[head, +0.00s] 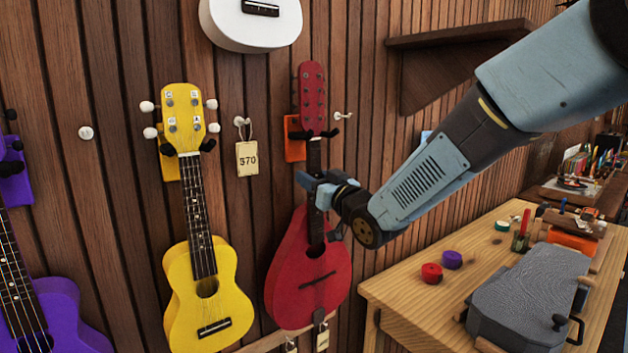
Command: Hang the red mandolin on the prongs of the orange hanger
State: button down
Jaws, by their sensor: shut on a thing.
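The red mandolin (306,273) is upright against the wooden slat wall in the head view, with its red headstock (312,98) at the top. The orange hanger (294,140) is behind its neck, just below the headstock, with dark prongs showing on both sides. The headstock sits right above the prongs; I cannot tell whether it rests on them. My gripper (318,190) is shut on the mandolin's neck, a little above the body. The fingertips are partly hidden by the gripper itself.
A yellow ukulele (206,290) hangs close to the left, and a purple one (50,318) is farther left. A white instrument (250,22) hangs above. A price tag (247,158) hangs between. A wooden workbench (400,287) with red and purple round pieces stands at right.

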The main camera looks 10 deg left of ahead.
jog(key=shift+r, duration=0.1)
jog(key=c, duration=0.8)
grip_release()
jog(key=shift+o, duration=1.2)
jog(key=shift+s+d, duration=0.1)
jog(key=shift+v, duration=0.85)
jog(key=shift+s+d+r, duration=0.1)
jog(key=shift+v, duration=1.15)
jog(key=shift+r, duration=0.25)
